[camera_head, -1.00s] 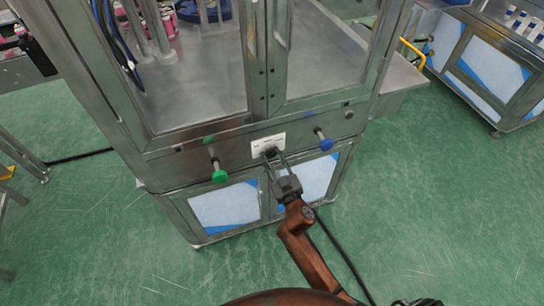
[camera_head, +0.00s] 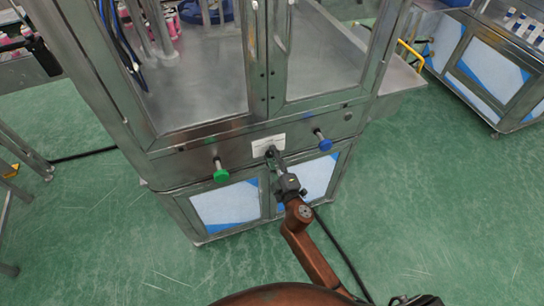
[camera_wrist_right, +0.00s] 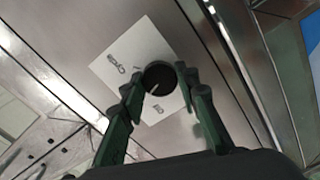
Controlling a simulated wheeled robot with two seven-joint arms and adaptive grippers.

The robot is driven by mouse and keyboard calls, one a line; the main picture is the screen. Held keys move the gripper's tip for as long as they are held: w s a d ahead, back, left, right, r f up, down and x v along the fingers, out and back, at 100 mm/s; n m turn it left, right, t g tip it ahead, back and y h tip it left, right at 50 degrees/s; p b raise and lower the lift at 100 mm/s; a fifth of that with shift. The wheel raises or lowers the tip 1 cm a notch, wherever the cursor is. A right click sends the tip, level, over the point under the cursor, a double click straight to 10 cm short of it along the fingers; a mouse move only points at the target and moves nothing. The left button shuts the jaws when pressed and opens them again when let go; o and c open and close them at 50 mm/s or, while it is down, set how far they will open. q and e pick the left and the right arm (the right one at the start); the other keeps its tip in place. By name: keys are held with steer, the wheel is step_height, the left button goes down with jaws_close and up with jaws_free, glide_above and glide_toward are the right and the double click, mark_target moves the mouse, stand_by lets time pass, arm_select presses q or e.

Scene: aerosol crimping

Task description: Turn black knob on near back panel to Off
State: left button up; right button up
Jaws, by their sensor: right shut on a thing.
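The black knob (camera_wrist_right: 159,78) sits on a white label plate (camera_wrist_right: 118,62) on the steel back panel. In the right wrist view a pale pointer line shows on the knob's face; the label's lettering is too small to read. My right gripper (camera_wrist_right: 162,84) has its two fingers on either side of the knob and is shut on it. In the head view the right gripper (camera_head: 273,158) reaches up to the label plate (camera_head: 268,145) and mostly hides the knob.
A green knob (camera_head: 220,172) is on the same panel to the left, and a blue knob (camera_head: 323,141) is to the right. Glazed doors stand above the panel. A dark cable lies on the green floor (camera_head: 420,200), which is otherwise open on the right.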

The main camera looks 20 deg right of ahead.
steer(key=n, duration=0.6)
steer(key=shift+f+n+p, duration=0.1)
steer(key=shift+n+p, duration=0.2)
steer(key=shift+p, duration=0.05)
stand_by(0.3)
steer(key=o, duration=1.2)
steer(key=shift+c, duration=0.2)
steer(key=shift+s, duration=0.15)
steer(key=s, duration=1.1)
steer(key=shift+s+d, duration=0.2)
steer(key=shift+s, duration=0.2)
